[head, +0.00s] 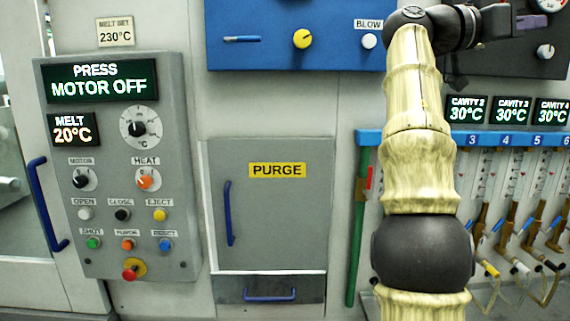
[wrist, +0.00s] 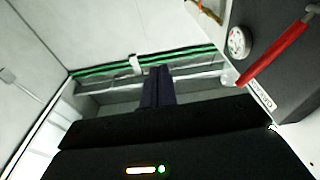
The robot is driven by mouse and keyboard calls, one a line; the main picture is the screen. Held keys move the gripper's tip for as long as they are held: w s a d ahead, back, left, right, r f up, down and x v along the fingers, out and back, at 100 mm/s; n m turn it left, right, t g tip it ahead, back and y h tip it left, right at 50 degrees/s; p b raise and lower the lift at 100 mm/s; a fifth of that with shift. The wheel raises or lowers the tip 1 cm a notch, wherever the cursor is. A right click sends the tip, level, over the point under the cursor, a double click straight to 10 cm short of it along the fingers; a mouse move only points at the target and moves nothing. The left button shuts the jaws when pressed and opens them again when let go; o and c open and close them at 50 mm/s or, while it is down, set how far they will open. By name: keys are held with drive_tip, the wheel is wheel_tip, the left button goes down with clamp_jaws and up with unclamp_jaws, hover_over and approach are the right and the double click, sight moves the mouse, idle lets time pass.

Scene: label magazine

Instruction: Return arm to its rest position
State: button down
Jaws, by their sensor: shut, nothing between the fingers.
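My arm (head: 415,150) stands upright at the right of the head view, in front of the machine's wall. It bends to the right at the top of the picture. My gripper (wrist: 157,72) shows in the wrist view as two dark fingers side by side, shut with nothing between them. In the head view the arm's end reaches the upper right, by the dark panel, and the fingertips are hard to make out.
A grey control panel (head: 118,215) reads motor off and melt 20°C. A closed purge door (head: 285,205) sits in the middle. A blue rack (head: 400,138) with several tubes runs behind my arm. The wrist view shows a red bar (wrist: 272,53) at the right.

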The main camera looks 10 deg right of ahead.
drive_tip(key=w+d+f+n+t+y+p, duration=0.2)
drive_tip(key=w+f+n+t+y+p, duration=0.3)
drive_tip(key=w+f+n, duration=0.6)
drive_tip(key=w+a+f+n+t+y, duration=0.25)
drive_tip(key=a+f, duration=0.25)
drive_tip(key=f, duration=0.5)
drive_tip(key=w+a+f+n+t+y, duration=0.15)
drive_tip(key=a+f+y, duration=0.25)
drive_tip(key=f, duration=0.6)
drive_tip(key=s+a+f+n+g+y+p, duration=0.1)
drive_tip(key=s+a+f+n+y+p, duration=0.35)
drive_tip(key=a+f, duration=1)
drive_tip(key=s+a+f+g+y, duration=0.1)
drive_tip(key=s+a+f, duration=0.4)
drive_tip(key=s, duration=0.3)
drive_tip(key=s+a+f+g+y, duration=0.1)
drive_tip(key=s+a+f+y, duration=0.1)
drive_tip(key=s+a+f, duration=0.2)
drive_tip(key=s+a+p, duration=0.1)
drive_tip(key=s+a, duration=0.1)
drive_tip(key=s, duration=0.2)
drive_tip(key=shift+s+f, duration=0.15)
drive_tip(key=shift+f, duration=0.25)
drive_tip(key=shift+d, duration=0.1)
